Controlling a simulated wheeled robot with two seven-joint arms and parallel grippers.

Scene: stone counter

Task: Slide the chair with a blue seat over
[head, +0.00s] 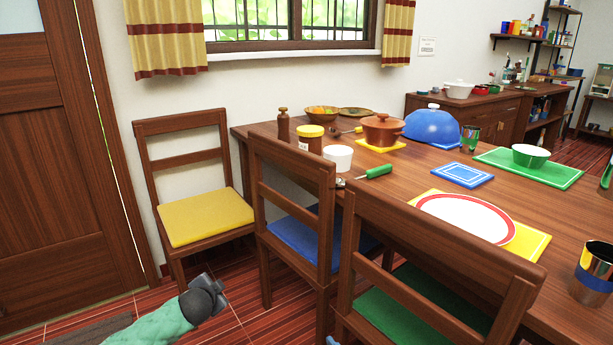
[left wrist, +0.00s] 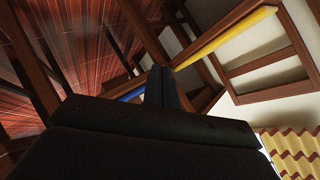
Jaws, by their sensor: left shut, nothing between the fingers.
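The chair with the blue seat (head: 303,236) stands at the near long side of the table, its wooden backrest toward me and its seat partly under the tabletop. In the left wrist view only a thin blue seat edge (left wrist: 131,95) shows, left of the fingers. My left gripper (head: 221,284) is low over the floor, left of this chair's legs and in front of the yellow-seat chair. A gap shows between it and the blue-seat chair. In the left wrist view its fingers (left wrist: 160,85) are together with nothing between them.
A chair with a yellow seat (head: 205,216) stands at the table's left end. A chair with a green seat (head: 415,308) stands close on the right. The wooden table (head: 400,180) holds dishes and pots. A door (head: 60,160) is at the left, with some clear floor before it.

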